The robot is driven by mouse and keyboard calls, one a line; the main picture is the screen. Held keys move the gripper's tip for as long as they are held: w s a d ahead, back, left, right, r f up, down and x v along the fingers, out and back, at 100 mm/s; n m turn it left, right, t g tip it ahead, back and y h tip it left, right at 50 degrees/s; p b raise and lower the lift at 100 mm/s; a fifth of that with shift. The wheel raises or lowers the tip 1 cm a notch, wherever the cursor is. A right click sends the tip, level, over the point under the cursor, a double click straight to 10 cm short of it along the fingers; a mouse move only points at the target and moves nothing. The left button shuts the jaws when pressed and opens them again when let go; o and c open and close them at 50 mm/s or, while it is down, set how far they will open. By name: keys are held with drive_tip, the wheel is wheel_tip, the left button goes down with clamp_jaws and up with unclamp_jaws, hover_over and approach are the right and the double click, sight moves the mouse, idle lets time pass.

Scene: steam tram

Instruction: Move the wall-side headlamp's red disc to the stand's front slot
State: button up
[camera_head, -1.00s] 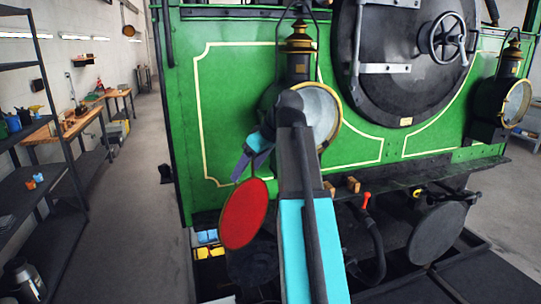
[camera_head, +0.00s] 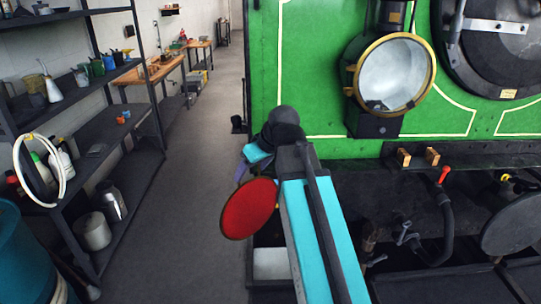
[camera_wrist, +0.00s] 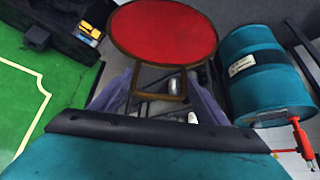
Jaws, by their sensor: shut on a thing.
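The red disc (camera_head: 249,208) has a thin tan rim and hangs from my gripper (camera_head: 246,168), left of the locomotive's front. In the wrist view the red disc (camera_wrist: 163,32) shows almost face-on, with its small frame-like handle (camera_wrist: 160,84) between the purple fingers of my gripper (camera_wrist: 160,94), which are shut on it. The headlamp (camera_head: 395,75) with a brass rim shows a pale, uncovered lens, up and right of the disc. I cannot make out the stand or its front slot in either view.
A dark shelf unit (camera_head: 110,140) with cans and bottles lines the left wall. A teal drum (camera_head: 25,255) stands at lower left, and a teal drum (camera_wrist: 265,65) is right of the disc in the wrist view. The floor aisle (camera_head: 200,150) is clear.

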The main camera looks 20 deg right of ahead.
sight(235, 192)
drive_tip(key=shift+m+h, duration=0.4)
drive_tip(key=shift+m, duration=0.3)
drive_tip(key=a+f, duration=0.3)
drive_tip(key=a+f+b, duration=0.1)
drive_tip(key=a+f, duration=0.2)
drive_tip(key=shift+s+f, duration=0.2)
drive_tip(key=shift+w+f+m+h, duration=0.2)
drive_tip(key=shift+f+m+h, duration=0.15)
drive_tip(key=shift+m, duration=0.15)
drive_tip(key=shift+w+d+r+m+h, duration=0.3)
drive_tip(key=shift+w+d+m+h, duration=0.25)
drive_tip(key=shift+m, duration=0.35)
drive_tip(key=shift+a, duration=0.15)
